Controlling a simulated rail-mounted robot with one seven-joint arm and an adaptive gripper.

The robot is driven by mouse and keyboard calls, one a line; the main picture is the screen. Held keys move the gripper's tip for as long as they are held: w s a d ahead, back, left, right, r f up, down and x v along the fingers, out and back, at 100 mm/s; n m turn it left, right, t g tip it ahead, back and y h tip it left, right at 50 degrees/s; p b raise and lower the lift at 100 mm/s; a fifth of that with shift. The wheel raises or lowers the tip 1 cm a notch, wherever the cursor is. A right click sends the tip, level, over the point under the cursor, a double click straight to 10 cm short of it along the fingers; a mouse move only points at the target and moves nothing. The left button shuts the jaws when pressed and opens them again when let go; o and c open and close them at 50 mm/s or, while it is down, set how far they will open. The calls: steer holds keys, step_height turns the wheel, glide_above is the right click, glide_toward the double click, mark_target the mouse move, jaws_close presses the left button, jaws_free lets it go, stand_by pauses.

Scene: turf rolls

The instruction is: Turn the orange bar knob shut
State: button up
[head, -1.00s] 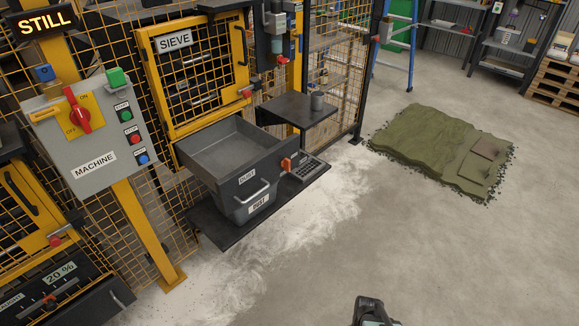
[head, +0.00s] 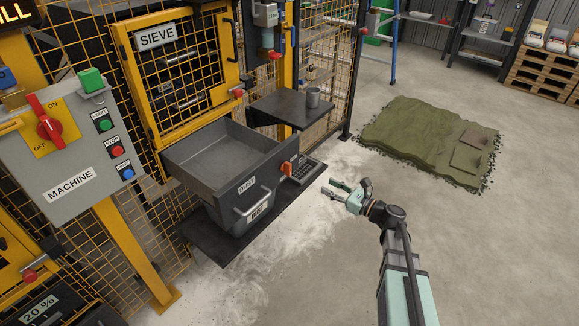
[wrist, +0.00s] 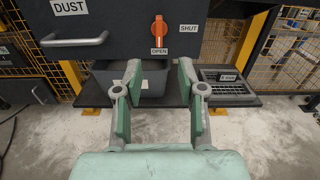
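The orange bar knob (head: 286,168) is on the front of the grey dust drawer (head: 224,193), near its right end. In the wrist view the knob (wrist: 160,32) stands upright, its lower end at the OPEN label (wrist: 159,51). The SHUT label (wrist: 188,28) is to its right. My gripper (head: 332,188) is in front of the drawer, apart from the knob. In the wrist view my gripper (wrist: 160,82) is open and empty, its fingers either side of and below the knob.
A metal handle (wrist: 74,41) is left of the knob.

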mark_target(287, 168)
steer(key=p+x, duration=0.1)
steer(key=x, duration=1.6)
steer(key=shift+a+f+p, duration=0.1)
steer(key=shift+a+p, duration=0.1)
steer(key=shift+p, duration=0.1)
jaws_close()
